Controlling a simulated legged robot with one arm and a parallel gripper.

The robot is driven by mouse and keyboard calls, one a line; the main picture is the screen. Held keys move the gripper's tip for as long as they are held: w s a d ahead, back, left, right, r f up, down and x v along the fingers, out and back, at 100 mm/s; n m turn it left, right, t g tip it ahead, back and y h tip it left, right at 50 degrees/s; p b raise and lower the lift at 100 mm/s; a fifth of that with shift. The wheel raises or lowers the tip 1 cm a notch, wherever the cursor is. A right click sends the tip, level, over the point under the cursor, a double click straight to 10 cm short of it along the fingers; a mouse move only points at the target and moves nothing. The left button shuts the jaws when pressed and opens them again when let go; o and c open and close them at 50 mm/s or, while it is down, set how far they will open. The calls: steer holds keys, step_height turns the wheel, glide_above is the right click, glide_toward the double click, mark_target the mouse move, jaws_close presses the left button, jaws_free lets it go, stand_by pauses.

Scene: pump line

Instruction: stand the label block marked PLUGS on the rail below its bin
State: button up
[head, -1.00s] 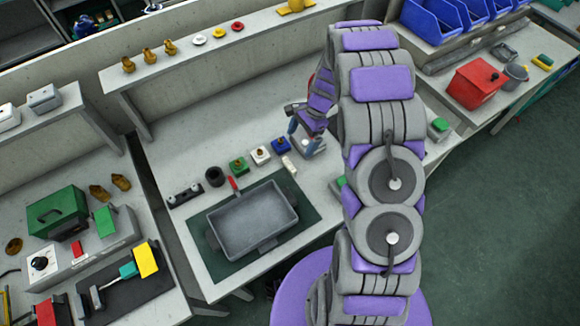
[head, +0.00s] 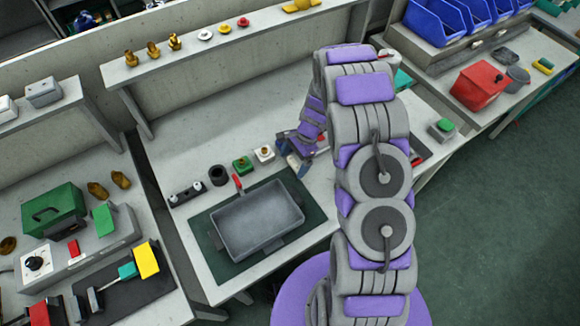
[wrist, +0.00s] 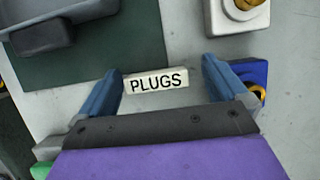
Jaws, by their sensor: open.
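The white label block marked PLUGS (wrist: 156,81) lies on the bench in the wrist view, its black lettering facing up. My gripper (wrist: 160,68) is open, with one blue finger on either side of the block; I cannot tell whether either touches it. In the head view my gripper (head: 294,159) is low over the bench, right of the grey tray, and hides the block. Blue bins (head: 436,20) stand in a row at the top right. A grey rail (head: 480,48) runs along below their fronts; any markings there are too small to read.
The grey tray (head: 258,218) sits on a dark green mat (wrist: 75,65). A white block with a brass fitting (wrist: 238,14) and a blue one (wrist: 262,78) are close to my gripper. A red box (head: 480,85) stands on the bench before the bins.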

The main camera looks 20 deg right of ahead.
steer(key=d, duration=0.2)
steer(key=shift+d, duration=0.35)
steer(key=c, duration=0.4)
steer(key=shift+c, duration=0.7)
steer(key=shift+a, duration=0.9)
steer(key=c, duration=0.5)
steer(key=shift+d+r, duration=0.1)
steer(key=shift+d, duration=0.3)
steer(key=shift+c, duration=0.4)
